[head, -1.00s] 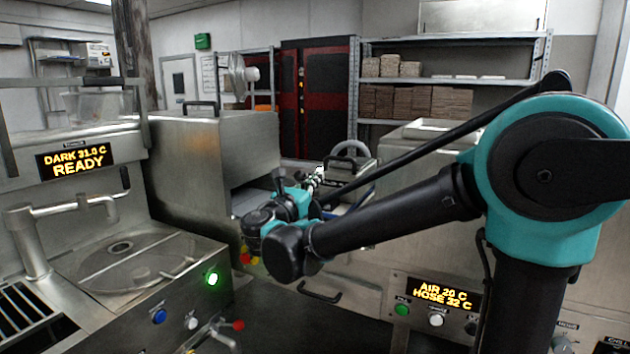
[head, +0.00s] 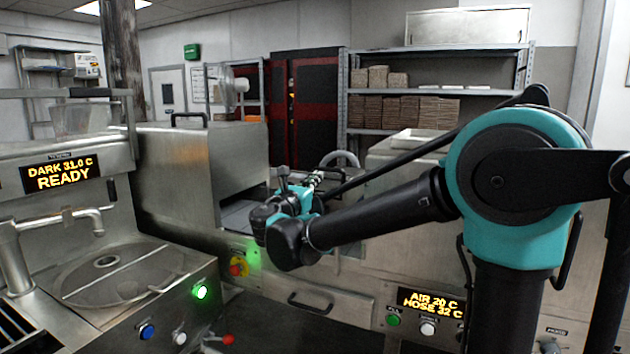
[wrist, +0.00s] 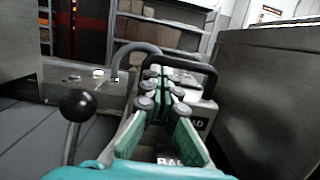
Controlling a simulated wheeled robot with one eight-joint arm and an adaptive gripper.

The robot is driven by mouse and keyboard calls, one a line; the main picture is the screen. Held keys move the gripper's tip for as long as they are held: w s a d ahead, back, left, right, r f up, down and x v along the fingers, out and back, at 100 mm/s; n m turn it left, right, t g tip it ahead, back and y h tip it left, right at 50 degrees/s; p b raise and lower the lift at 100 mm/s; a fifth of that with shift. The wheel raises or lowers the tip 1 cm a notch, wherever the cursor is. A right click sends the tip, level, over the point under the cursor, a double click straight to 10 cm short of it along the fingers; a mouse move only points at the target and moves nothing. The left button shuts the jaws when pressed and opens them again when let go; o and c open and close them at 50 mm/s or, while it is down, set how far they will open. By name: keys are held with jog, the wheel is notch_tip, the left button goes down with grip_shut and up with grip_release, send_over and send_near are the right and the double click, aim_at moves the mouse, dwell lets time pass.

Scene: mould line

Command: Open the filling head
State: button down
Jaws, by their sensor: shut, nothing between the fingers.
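In the wrist view, a small metal box with part of a label ending in "AD" (wrist: 200,118) stands ahead of my gripper. A black bar handle (wrist: 180,56) arches over it. I take this to be the filling head, but the label is partly hidden. My gripper (wrist: 160,88) has green-padded fingers, shut and empty, pointing towards the handle. I cannot tell whether they touch it. A lever with a black ball knob (wrist: 77,105) stands left of the fingers. In the head view my gripper (head: 317,178) is small, beside the steel housing, and the filling head is mostly hidden.
A steel housing (head: 205,170) stands left of my gripper. A grey curved tube (wrist: 135,55) rises behind the fingers, and a dark steel block (wrist: 270,85) stands close on the right. The left counter has a round lid (head: 120,275) and a tap (head: 55,218).

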jog(key=shift+w+d+r+g, duration=0.1)
jog(key=shift+w+r+g, duration=0.15)
jog(key=shift+r, duration=0.45)
jog(key=shift+w+d+r+g, duration=0.1)
jog(key=shift+w+r+g, duration=0.15)
jog(key=shift+r, duration=0.45)
jog(key=w+d+r+g+y, duration=0.1)
jog(key=w+d+r+g, duration=0.2)
jog(key=w+r, duration=0.5)
jog(key=w+d+r+g+y, duration=0.2)
jog(key=w+d+r+g, duration=0.2)
jog(key=w+r, duration=0.4)
jog(key=shift+w+g+y, duration=0.3)
jog(key=shift+w+g, duration=0.4)
jog(key=shift+w, duration=1.2)
jog(key=shift+r, duration=0.1)
